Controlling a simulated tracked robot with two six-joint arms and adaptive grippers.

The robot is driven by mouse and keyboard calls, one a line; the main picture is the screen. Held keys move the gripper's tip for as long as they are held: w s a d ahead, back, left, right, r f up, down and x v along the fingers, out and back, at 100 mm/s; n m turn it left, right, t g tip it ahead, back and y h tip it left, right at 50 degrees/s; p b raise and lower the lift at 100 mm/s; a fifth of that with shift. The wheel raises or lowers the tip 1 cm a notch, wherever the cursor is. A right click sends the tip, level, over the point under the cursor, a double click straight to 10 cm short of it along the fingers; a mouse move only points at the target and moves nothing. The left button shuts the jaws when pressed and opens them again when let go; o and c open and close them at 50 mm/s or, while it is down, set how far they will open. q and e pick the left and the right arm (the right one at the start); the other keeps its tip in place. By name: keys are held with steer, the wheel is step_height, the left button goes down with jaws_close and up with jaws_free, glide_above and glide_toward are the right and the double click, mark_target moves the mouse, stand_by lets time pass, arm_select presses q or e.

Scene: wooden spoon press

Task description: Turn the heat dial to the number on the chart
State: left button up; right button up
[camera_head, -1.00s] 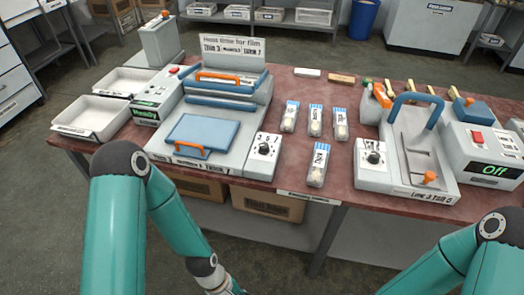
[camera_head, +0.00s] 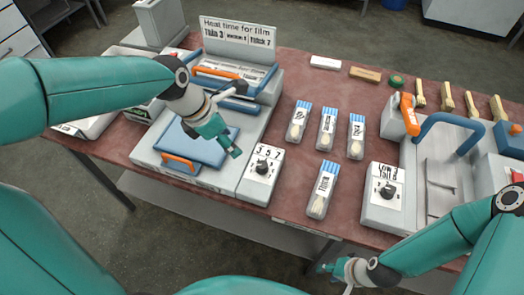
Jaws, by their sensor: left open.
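The heat dial (camera_head: 262,167) is a dark knob on a white panel marked 3, 5 and 7, on the right front of the blue-and-white sealer (camera_head: 205,95). Its pointer is too small to read. The chart (camera_head: 238,35) stands behind it and reads heat time for film: thin 3, medium 5, thick 7. My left gripper (camera_head: 236,152) is open above the blue plate (camera_head: 192,143), just left of and above the dial, apart from it. My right gripper (camera_head: 326,267) is low by the table's front edge; its fingers are too small to judge.

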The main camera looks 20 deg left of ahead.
arm_select(q)
steer(key=r, duration=0.1)
steer(key=p, duration=0.2)
glide_toward(261, 164)
steer(key=x, duration=0.9)
steer(key=shift+s, duration=0.1)
steer(key=c, duration=1.1)
steer(key=shift+a, duration=0.2)
steer(key=shift+d+m, duration=0.15)
steer(key=shift+m, duration=0.15)
steer(key=shift+r, duration=0.1)
